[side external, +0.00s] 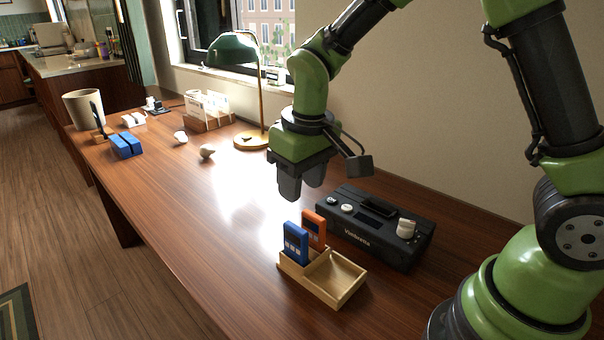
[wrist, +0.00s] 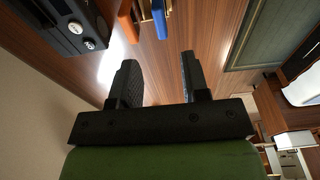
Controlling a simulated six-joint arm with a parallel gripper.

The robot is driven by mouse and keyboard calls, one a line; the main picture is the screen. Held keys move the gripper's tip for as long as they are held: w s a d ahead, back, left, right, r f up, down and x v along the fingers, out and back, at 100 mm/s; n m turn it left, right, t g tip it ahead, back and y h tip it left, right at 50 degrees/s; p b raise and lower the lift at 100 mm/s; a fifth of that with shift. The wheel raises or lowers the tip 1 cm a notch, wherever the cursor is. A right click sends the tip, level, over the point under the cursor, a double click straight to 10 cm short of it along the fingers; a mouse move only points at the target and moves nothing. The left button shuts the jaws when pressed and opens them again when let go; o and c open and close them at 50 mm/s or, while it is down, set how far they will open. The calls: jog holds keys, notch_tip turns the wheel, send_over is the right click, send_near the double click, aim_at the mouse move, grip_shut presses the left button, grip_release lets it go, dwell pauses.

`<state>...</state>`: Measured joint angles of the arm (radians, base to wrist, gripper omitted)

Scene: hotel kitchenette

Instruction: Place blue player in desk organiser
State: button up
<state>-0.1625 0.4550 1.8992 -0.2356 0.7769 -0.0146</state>
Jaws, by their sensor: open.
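The blue player (side external: 296,243) stands upright in the wooden desk organiser (side external: 338,300), in its left part, beside an orange player (side external: 314,229). The right compartment of the organiser is empty. My gripper (side external: 301,192) is open and empty, in the air above and behind the two players, apart from both. In the wrist view my gripper (wrist: 160,78) shows its two fingers spread with nothing between them. The blue player (wrist: 160,18) and the orange player (wrist: 128,20) show at the top edge there, partly cut off.
A black radio-like box (side external: 372,228) with knobs stands just right of the organiser. A green desk lamp (side external: 240,52), a card holder (side external: 208,112), blue blocks (side external: 127,146) and a beige bin (side external: 84,110) stand farther back. The table's front-left part is clear.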

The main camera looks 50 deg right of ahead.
jog(key=s+d+r+m+t+y, duration=0.2)
jog(key=s+r+m+t, duration=0.2)
jog(key=s+r, duration=0.9)
jog(key=s+t, duration=0.1)
jog(key=s, duration=0.3)
jog(key=shift+t, duration=0.4)
